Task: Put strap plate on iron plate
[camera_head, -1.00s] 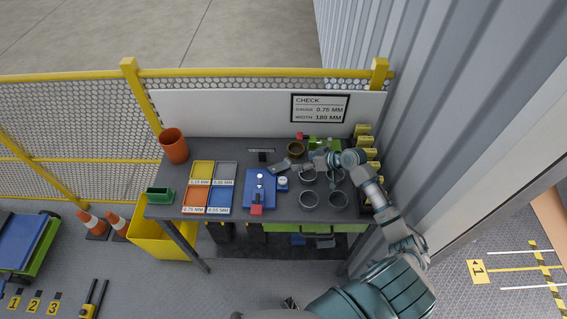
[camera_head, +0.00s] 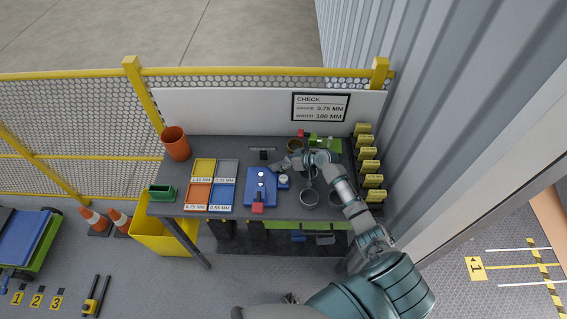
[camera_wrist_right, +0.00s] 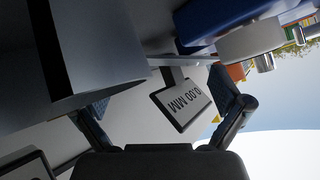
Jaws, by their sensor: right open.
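My right gripper (camera_head: 284,165) is over the middle of the dark workbench (camera_head: 230,148), its fingers pointing left. In the right wrist view it (camera_wrist_right: 165,110) is open, its two fingers apart with no object clearly gripped. A grey block-like shape (camera_wrist_right: 95,70) fills the left of that view, close to one finger. A display reading 0.00 MM (camera_wrist_right: 183,105) shows beyond the fingers. A blue fixture with a red block (camera_head: 262,187) lies just below the gripper in the head view. I cannot tell for certain which pieces are the strap plate and the iron plate. My left gripper is not in view.
Four-colour labelled trays would crowd the left; an orange tray (camera_head: 197,192) is one. A red-orange cup (camera_head: 175,143) and a green holder (camera_head: 162,193) stand at the left. Grey rings (camera_head: 309,196) lie right of the fixture. Yellow blocks (camera_head: 369,153) line the right edge.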

